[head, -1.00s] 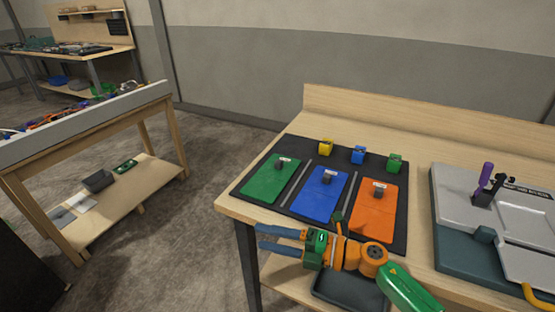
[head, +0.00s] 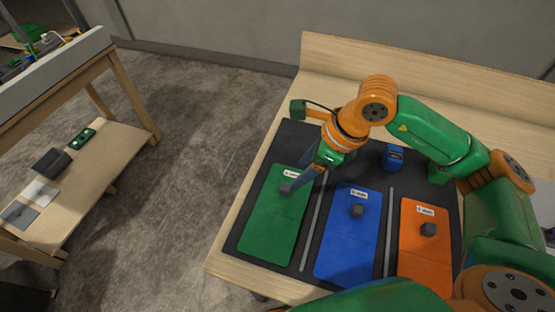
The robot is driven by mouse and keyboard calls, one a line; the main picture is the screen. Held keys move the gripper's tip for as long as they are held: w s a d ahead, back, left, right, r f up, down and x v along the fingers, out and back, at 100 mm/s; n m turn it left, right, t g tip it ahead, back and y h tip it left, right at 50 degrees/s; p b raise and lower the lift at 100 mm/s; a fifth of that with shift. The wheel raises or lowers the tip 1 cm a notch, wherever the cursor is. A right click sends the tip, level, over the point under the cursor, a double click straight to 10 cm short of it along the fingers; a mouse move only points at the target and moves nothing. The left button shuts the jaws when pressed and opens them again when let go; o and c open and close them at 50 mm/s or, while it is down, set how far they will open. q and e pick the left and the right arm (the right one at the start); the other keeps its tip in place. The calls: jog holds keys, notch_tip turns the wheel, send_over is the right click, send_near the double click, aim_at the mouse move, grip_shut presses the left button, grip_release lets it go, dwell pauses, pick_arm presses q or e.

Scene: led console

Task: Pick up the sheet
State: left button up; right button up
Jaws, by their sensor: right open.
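A green sheet (head: 270,232), a blue sheet (head: 345,258) and an orange sheet (head: 426,268) lie side by side on a dark mat (head: 305,135). Each has a small dark grey knob near its upper end and a white label. My right gripper (head: 298,188) points down over the upper part of the green sheet. It is open, with its blue fingers close beside the green sheet's knob (head: 285,189). I cannot tell whether they touch it. My left gripper is out of view.
A blue block (head: 393,157) and a green block (head: 438,174) stand behind the sheets. Thin grey strips (head: 317,225) separate the sheets. The wooden table (head: 228,256) has a raised back edge. A lower shelf (head: 110,162) on the left holds several small items.

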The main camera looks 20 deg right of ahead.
aim_at(287, 186)
jog(key=shift+a+f, duration=0.1)
jog(key=shift+f, duration=0.15)
jog(key=a+f+p, duration=0.1)
jog(key=f+p, duration=0.1)
jog(key=shift+s+a+p, duration=0.3)
jog(key=shift+s+a, duration=0.05)
jog(key=x, duration=0.2)
jog(key=shift+w+a+f, duration=0.1)
jog(key=shift+a+f, duration=0.1)
jog(key=shift+f, duration=0.15)
jog(key=shift+w+f, duration=0.2)
jog(key=shift+f, duration=0.1)
jog(key=shift+w, duration=0.1)
jog(key=shift+c, duration=0.4)
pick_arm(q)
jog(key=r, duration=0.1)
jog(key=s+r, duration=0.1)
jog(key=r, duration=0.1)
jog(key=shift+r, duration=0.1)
pick_arm(e)
grip_shut()
